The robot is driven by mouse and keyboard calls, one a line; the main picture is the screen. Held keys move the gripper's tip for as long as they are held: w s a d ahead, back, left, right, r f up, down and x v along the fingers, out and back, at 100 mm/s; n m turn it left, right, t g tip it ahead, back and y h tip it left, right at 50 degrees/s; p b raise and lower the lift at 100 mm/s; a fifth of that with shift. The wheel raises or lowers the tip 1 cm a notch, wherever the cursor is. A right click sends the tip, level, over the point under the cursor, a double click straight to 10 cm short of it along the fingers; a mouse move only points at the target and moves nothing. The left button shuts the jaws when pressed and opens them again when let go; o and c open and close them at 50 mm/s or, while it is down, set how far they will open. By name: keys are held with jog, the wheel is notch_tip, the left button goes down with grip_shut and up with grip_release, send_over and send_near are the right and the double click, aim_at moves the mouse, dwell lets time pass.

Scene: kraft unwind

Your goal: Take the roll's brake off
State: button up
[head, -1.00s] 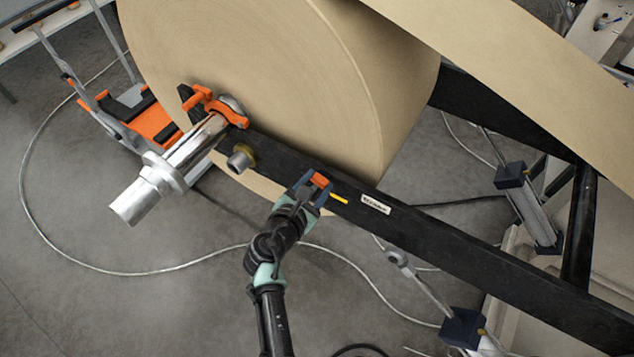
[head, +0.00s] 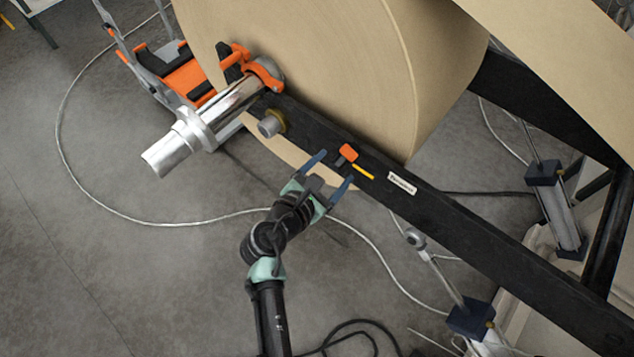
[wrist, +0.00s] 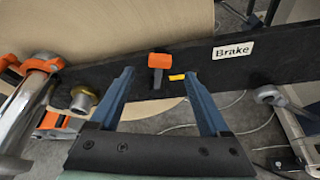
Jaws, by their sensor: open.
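The brake lever has an orange grip (head: 348,152) on a short dark stem and sits on the black frame beam (head: 440,214). In the wrist view the orange grip (wrist: 159,60) is uppermost, with its stem hanging below it. A yellow mark (head: 363,171) is just right of the lever, and a white label reading "Brake" (wrist: 233,50) is further right. My gripper (head: 333,172) is open and empty, just in front of the beam. In the wrist view the lever shows between and beyond my two blue fingers (wrist: 160,95), apart from them.
The large kraft roll (head: 310,70) stands behind the beam. Its silver shaft (head: 205,125) with an orange clamp (head: 266,74) juts out at left. A round knob (head: 270,124) sits on the beam left of the lever. A cylinder (head: 470,318) and cables lie at right.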

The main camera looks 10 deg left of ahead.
jog(key=v, duration=0.6)
jog(key=shift+s+b, duration=0.2)
jog(key=shift+b, duration=0.15)
jog(key=shift+r, duration=0.1)
jog(key=w+d+r+m+t+y+b, duration=0.1)
jog(key=w+r+m+t, duration=0.25)
jog(key=r+m, duration=0.65)
jog(key=w+d+r+m+t+y+b, duration=0.15)
jog(key=w+r+m, duration=0.35)
jog(key=r, duration=1.2)
jog(key=s+d+r+m+t+y, duration=0.1)
jog(key=s+r+m+t, duration=0.2)
jog(key=r, duration=0.6)
jog(key=s+d+r+m+t, duration=0.1)
jog(key=s+r+m+t, duration=0.2)
jog(key=r, duration=0.7)
jog(key=s+d+r+m+t+y, duration=0.1)
jog(key=s+r+m+t, duration=0.2)
jog(key=s+r+m, duration=0.3)
jog(key=s+r+b, duration=0.1)
jog(key=s+r, duration=0.2)
jog(key=shift+d+r+t+y, duration=0.25)
jog(key=shift+r+t+y, duration=0.05)
jog(key=shift+r+y, duration=0.05)
